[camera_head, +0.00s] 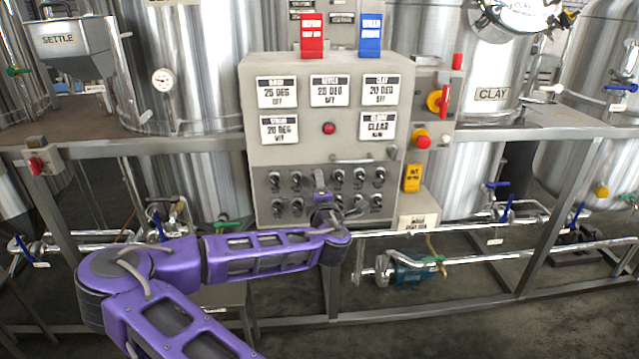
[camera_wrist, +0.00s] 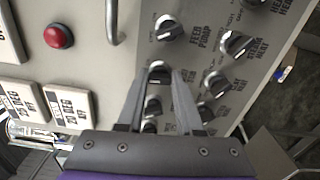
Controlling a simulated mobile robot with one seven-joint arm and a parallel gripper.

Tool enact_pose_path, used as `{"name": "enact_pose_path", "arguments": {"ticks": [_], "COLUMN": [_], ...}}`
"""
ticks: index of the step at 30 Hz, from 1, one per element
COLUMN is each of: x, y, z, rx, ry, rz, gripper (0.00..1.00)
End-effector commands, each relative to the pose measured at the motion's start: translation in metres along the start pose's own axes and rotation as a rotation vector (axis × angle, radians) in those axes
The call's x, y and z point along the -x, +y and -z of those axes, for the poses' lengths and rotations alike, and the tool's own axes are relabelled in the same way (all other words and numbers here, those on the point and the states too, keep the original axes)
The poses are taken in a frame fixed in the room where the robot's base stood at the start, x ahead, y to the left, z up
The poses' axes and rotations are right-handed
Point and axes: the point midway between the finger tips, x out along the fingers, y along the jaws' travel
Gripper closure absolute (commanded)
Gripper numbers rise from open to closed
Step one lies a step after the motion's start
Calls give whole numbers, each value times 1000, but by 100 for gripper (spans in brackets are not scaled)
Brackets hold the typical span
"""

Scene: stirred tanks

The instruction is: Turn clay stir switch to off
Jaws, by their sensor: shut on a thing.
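The grey control panel (camera_head: 344,157) carries rows of dark rotary switches in its lower part. My gripper (camera_head: 320,184) is at the middle of these rows, in front of the panel face. In the wrist view, my gripper (camera_wrist: 161,74) has its two fingers on either side of a switch knob (camera_wrist: 159,70), shut on it. A finger covers the label beside this knob, so I cannot read whether it is the clay stir switch. The neighbouring knob (camera_wrist: 168,27) is labelled feed pump. More knobs lie between and beside the fingers, partly hidden.
A red button (camera_head: 329,128) and several display plates sit above the switches; a metal handle (camera_head: 352,160) sticks out just above them. A red emergency button (camera_head: 422,141) is to the right. The tank labelled clay (camera_head: 492,94) stands behind. Pipes run below.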

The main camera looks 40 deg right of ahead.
Motion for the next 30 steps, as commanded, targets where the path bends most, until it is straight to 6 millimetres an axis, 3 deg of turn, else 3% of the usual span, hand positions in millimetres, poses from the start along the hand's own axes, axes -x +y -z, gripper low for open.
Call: {"name": "enact_pose_path", "arguments": {"ticks": [15, 30], "x": [-1, -1], "y": [2, 2], "z": [1, 1], "rx": [371, 458], "ry": [2, 2], "rz": [-4, -4], "gripper": [100, 100]}}
